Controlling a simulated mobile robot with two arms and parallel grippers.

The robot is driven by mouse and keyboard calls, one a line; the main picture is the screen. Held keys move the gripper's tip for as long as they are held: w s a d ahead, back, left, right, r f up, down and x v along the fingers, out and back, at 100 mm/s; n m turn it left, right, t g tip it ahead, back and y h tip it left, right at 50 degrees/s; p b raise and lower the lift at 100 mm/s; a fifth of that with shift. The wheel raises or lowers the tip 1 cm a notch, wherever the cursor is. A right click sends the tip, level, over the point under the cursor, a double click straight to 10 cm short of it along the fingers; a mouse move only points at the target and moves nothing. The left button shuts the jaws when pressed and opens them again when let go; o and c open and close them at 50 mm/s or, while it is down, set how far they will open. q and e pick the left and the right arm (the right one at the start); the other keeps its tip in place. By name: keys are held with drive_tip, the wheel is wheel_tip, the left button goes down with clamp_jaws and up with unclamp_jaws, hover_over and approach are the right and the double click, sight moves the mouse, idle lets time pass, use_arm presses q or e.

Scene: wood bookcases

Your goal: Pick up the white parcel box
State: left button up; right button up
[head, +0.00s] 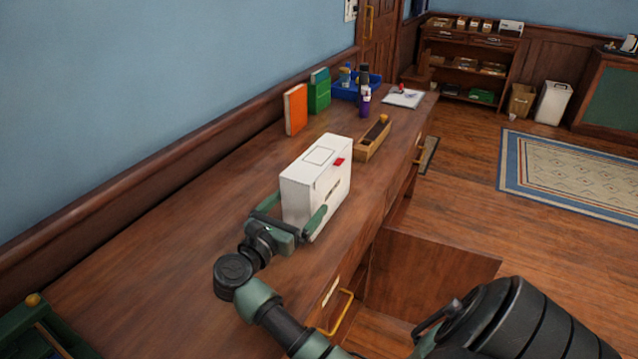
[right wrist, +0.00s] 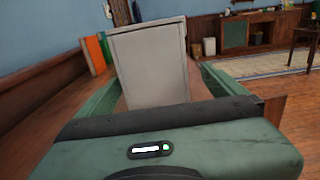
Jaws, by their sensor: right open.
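The white parcel box (head: 305,203) stands upright on the wooden desk (head: 150,260), with a red mark near its top edge. My right gripper (head: 292,216) is at the near end of the box, its fingers spread to either side of it. In the right wrist view the box (right wrist: 150,65) fills the space between the two green fingers (right wrist: 150,95), with a gap visible on at least the right side. Whether either finger touches the box cannot be told. My left gripper does not show.
The blue wall borders the desk on the left. The desk's near left surface is mostly clear.

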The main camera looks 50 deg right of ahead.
drive_tip(key=shift+f, duration=0.7)
drive_tip(key=x, duration=0.2)
drive_tip(key=p+x, duration=0.1)
drive_tip(key=x, duration=0.4)
drive_tip(key=shift+w+d+p, duration=0.1)
drive_tip(key=shift+w+p, duration=0.25)
drive_tip(key=shift+w, duration=0.05)
drive_tip(key=shift+d, duration=0.2)
drive_tip(key=c, duration=1.7)
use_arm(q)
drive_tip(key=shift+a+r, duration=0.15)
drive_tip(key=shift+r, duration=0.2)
use_arm(e)
drive_tip(key=shift+c, duration=0.8)
drive_tip(key=shift+r, duration=0.1)
